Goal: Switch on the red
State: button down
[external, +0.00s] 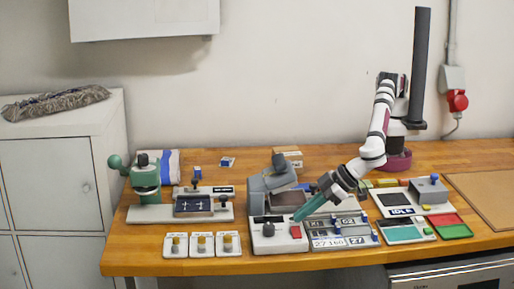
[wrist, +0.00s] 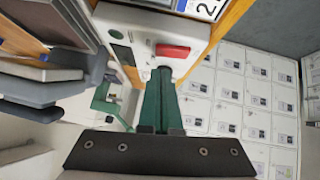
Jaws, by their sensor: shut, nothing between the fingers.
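The red switch (external: 296,231) sits on the front right of the white base (external: 277,244) of a grey press-like machine (external: 270,185). In the wrist view the red switch (wrist: 172,51) shows as a rounded red block on the white base. My gripper (external: 298,217) has green fingers, closed together and empty. It points down and left at the switch. In the wrist view the fingertips (wrist: 160,70) lie just short of the switch's near edge. I cannot tell whether they touch it. The switch's on or off position is unclear.
A unit with a display (external: 401,211) is on the right. The table's front edge is close.

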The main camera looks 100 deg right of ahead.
jog(key=shift+d+f, duration=0.15)
jog(key=shift+f, duration=0.75)
jog(key=shift+d+f, duration=0.15)
jog(key=shift+f, duration=0.2)
jog(key=shift+a+r, duration=0.1)
jog(key=shift+a, duration=0.6)
jog(key=shift+a+r, duration=0.1)
